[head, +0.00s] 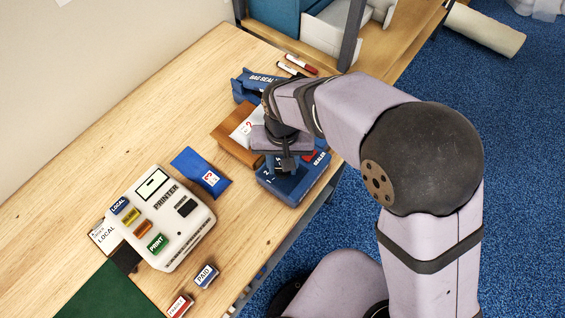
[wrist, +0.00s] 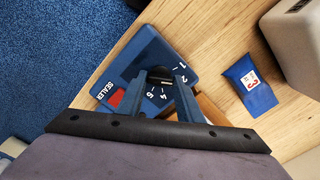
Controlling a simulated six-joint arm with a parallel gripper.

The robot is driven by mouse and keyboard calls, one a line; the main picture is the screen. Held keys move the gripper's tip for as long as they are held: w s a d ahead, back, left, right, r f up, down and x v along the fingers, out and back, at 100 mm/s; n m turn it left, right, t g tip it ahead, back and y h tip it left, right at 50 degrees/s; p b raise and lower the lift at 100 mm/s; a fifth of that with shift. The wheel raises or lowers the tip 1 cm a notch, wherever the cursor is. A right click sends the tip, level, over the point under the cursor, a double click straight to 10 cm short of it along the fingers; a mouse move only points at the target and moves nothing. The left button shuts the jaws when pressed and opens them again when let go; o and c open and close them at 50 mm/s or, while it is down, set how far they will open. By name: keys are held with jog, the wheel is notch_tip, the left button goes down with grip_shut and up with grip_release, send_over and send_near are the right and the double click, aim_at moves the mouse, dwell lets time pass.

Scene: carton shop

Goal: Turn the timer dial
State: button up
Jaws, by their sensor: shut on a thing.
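The blue sealer (head: 290,181) sits near the table's right edge in the head view. In the wrist view the sealer (wrist: 144,42) shows white numbers around a dark timer dial (wrist: 160,76), a red patch and the word SEALER. My gripper (wrist: 158,80) is over the dial with a finger on either side, shut on it. The fingers and wrist hide part of the dial and of its numbers, so I cannot read its setting.
A white printer (head: 168,222) with coloured buttons stands at the left. A blue pouch (head: 200,172) lies between it and the sealer. Stamps (head: 206,275) lie in front.

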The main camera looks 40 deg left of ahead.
jog(key=shift+w+a, duration=0.1)
dwell(0.3)
jog(key=o, duration=1.1)
jog(key=shift+r+b, duration=1.1)
jog(key=shift+r, duration=2.6)
